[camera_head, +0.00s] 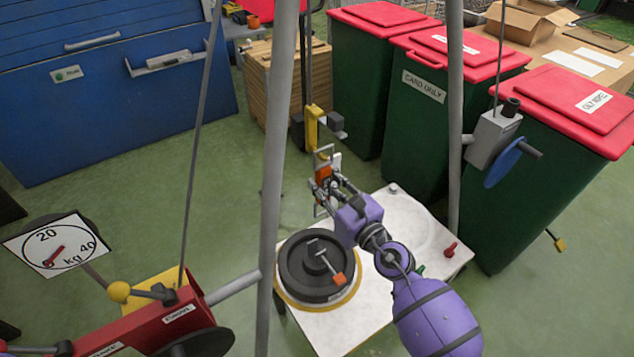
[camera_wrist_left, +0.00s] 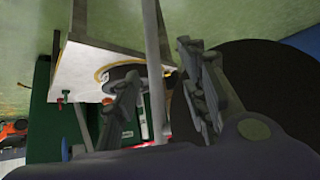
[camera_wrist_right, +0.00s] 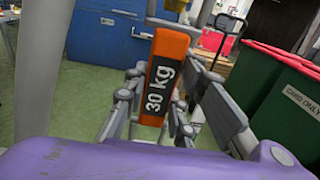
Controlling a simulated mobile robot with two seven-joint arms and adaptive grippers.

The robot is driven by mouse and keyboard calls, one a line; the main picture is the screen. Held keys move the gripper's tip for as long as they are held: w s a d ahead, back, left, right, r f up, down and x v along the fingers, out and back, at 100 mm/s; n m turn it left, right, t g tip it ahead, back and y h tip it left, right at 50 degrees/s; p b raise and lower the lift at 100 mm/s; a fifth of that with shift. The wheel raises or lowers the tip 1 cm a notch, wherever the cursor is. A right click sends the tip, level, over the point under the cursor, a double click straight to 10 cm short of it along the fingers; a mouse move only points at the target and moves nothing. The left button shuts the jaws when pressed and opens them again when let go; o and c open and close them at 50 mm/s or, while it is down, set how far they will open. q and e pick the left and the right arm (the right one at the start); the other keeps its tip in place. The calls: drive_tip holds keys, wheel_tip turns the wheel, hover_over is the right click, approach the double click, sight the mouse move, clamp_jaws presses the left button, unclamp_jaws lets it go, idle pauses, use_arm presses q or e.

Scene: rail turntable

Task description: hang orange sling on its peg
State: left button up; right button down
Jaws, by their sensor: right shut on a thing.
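The orange sling appears as an orange strap labelled "30 kg" (camera_wrist_right: 160,75) in the right wrist view, upright between my right fingers. In the head view a small orange part of it (camera_head: 324,172) shows at my right gripper (camera_head: 326,188). That gripper is shut on the sling and holds it above the far left edge of the white table (camera_head: 410,222). I cannot tell which part is its peg; a red peg (camera_head: 450,249) and a grey one (camera_head: 393,188) stand on the table. My left gripper (camera_wrist_left: 162,95) is open and empty in its wrist view.
A black disc weight (camera_head: 305,285) with an orange-tipped piece (camera_head: 338,279) sits on the table. Grey frame legs (camera_head: 278,150) stand close by. A red winch (camera_head: 150,325) and dial (camera_head: 55,248) are at the left. Green bins (camera_head: 430,125) stand behind.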

drive_tip(key=shift+v, duration=3.25)
